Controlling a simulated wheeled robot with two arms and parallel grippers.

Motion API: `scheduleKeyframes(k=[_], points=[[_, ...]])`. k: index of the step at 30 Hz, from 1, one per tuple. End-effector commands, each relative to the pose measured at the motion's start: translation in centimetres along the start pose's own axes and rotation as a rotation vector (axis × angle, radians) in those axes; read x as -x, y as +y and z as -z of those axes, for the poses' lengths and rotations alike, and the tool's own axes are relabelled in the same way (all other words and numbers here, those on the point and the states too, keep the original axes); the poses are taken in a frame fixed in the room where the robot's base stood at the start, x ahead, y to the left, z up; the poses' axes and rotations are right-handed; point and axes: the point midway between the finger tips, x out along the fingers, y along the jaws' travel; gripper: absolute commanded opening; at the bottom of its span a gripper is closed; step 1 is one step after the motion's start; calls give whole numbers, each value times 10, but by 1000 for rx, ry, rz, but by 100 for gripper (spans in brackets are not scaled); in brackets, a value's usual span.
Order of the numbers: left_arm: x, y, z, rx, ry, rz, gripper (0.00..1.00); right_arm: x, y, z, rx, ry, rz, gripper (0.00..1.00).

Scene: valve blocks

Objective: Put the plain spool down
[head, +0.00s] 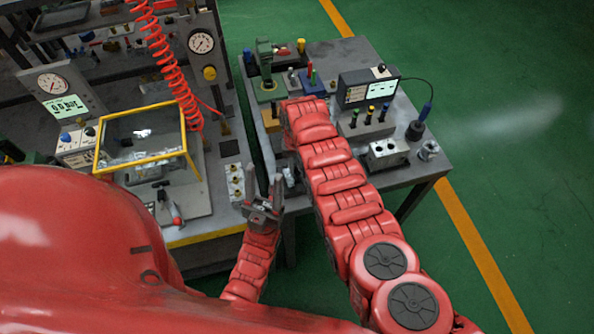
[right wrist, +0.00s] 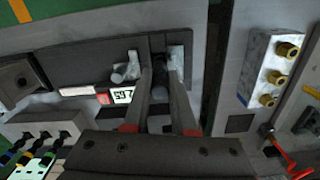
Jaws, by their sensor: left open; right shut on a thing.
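My right gripper (right wrist: 160,72) is shut on a dark, narrow piece, apparently the plain spool (right wrist: 160,62), in the right wrist view. It is above or at a dark grey tray (right wrist: 80,55) by a pale plate; whether the piece touches down I cannot tell. A short silver spool-like piece (right wrist: 126,70) stands beside the fingers, near a small tag with a number (right wrist: 122,95). In the head view my right forearm hides the right gripper and held piece. My left gripper (head: 263,200) is open and empty, over the near bench edge.
A block with brass fittings (right wrist: 275,75) stands right of the right gripper. A yellow-framed case (head: 140,140) stands left.

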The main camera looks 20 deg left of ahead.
Motion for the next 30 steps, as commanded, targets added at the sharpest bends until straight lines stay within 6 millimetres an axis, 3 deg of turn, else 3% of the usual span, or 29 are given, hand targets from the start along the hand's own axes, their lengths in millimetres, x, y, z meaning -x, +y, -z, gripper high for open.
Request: scheduleKeyframes(k=[4,5,9,22,30], points=[[-2,0,0,0,1,0,50,3,0,1,0,2,1,0],[-2,0,0,0,1,0,50,3,0,1,0,2,0,28],[-2,0,0,0,1,0,50,3,0,1,0,1,0,53],[-1,0,0,0,1,0,50,5,0,1,-1,0,0,54],[4,0,-1,0,1,0,50,27,0,2,0,5,1,54]])
